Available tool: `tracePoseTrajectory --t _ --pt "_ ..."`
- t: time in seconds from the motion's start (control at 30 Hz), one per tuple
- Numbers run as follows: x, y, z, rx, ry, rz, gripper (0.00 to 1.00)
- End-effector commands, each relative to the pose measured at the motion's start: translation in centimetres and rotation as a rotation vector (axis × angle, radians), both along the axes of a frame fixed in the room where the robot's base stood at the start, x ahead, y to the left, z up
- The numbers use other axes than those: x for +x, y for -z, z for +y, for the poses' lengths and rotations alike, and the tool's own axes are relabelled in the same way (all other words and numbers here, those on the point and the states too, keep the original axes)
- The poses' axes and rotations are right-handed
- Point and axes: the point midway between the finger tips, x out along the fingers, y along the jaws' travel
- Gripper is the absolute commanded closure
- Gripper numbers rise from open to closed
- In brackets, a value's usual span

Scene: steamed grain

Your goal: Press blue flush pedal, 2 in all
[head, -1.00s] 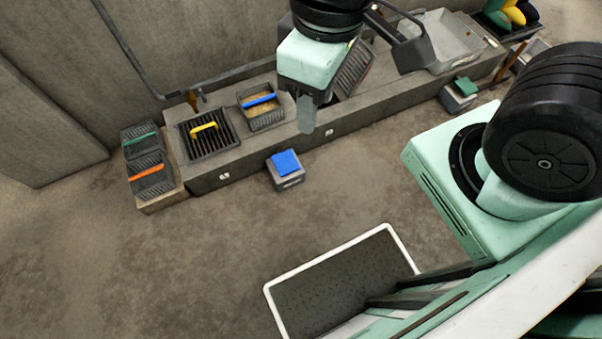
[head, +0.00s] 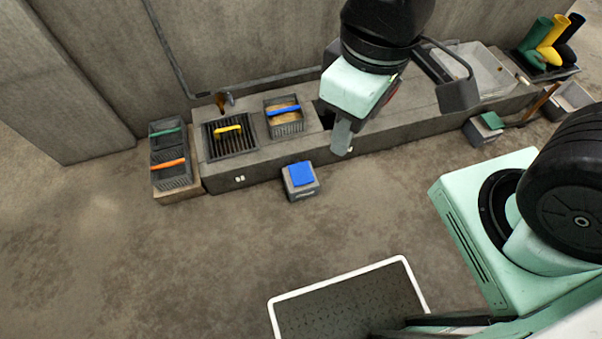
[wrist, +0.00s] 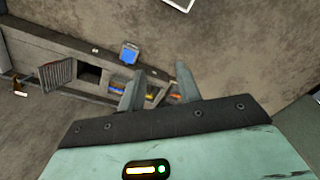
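The blue flush pedal (head: 302,174) is a blue plate on top of a small grey box (head: 303,191), which stands on the floor in front of the concrete bench. The pedal also shows in the wrist view (wrist: 129,54), beyond the fingertips and a little to their left. My gripper (head: 341,140) hangs above and to the right of the pedal in the head view, apart from it. In the wrist view my gripper (wrist: 160,68) has its two fingers spread, with nothing between them.
The concrete bench (head: 400,141) carries a yellow-handled grate (head: 229,142) and a blue-handled basket (head: 285,123). A green-topped box (head: 485,128) stands farther right. A white-edged dark mat (head: 350,305) lies in front. The floor left of the pedal is clear.

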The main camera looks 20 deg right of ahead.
Motion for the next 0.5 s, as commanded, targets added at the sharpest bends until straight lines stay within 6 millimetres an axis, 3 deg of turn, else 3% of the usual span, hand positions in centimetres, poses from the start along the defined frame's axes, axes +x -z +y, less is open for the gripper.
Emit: tracePoseTrajectory --t 0.03,0.1,0.5 --pt "0.0 0.0 0.0 0.0 0.0 0.0 0.81" --pt "0.0 0.0 0.0 0.0 0.0 0.0 1.0" --pt "-0.01 0.0 -0.01 0.0 0.0 0.0 1.0"
